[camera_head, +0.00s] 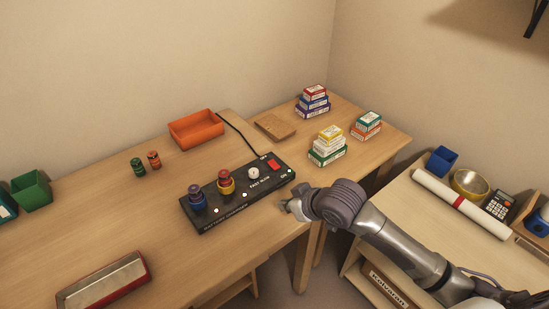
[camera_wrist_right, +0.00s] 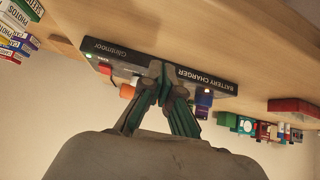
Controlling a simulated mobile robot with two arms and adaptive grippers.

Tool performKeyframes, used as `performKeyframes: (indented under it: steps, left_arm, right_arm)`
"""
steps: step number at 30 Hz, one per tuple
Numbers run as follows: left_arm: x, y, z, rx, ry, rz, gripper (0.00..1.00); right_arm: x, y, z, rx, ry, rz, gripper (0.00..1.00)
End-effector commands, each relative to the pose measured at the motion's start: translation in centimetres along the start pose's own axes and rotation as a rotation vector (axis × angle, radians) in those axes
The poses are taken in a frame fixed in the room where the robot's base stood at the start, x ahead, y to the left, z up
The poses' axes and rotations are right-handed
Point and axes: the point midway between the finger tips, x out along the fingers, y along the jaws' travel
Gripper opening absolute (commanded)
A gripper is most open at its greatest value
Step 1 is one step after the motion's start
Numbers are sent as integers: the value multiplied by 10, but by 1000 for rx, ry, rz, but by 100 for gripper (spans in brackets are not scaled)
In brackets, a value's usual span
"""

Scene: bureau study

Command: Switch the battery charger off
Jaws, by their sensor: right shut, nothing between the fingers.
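The battery charger (camera_head: 236,203) is a long black box on the desk with a cable behind it. It has a red switch (camera_head: 274,164) by its ON label, a white knob (camera_head: 253,173) and small lit lamps. My right gripper (camera_head: 290,208) is shut and empty by the charger's front right side. In the right wrist view the charger (camera_wrist_right: 190,75) appears upside down, with the shut fingertips (camera_wrist_right: 160,78) in front of it. Contact cannot be told. My left gripper is out of view.
An orange tray (camera_head: 197,130), two small batteries (camera_head: 146,161), a brown pad (camera_head: 275,127) and stacked boxes (camera_head: 327,146) lie behind the charger. A red-rimmed tray (camera_head: 104,281) lies front left. A lower side desk (camera_head: 425,215) stands right.

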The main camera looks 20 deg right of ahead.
Motion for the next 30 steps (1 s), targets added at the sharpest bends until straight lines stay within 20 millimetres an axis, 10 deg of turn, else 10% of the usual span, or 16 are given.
performKeyframes:
  steps: [12,30]
  left_arm:
    - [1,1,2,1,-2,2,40]
    - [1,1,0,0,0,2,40]
  right_arm:
    - [-20,82,-94,33,126,44,0]
    - [-17,93,-106,50,142,47,0]
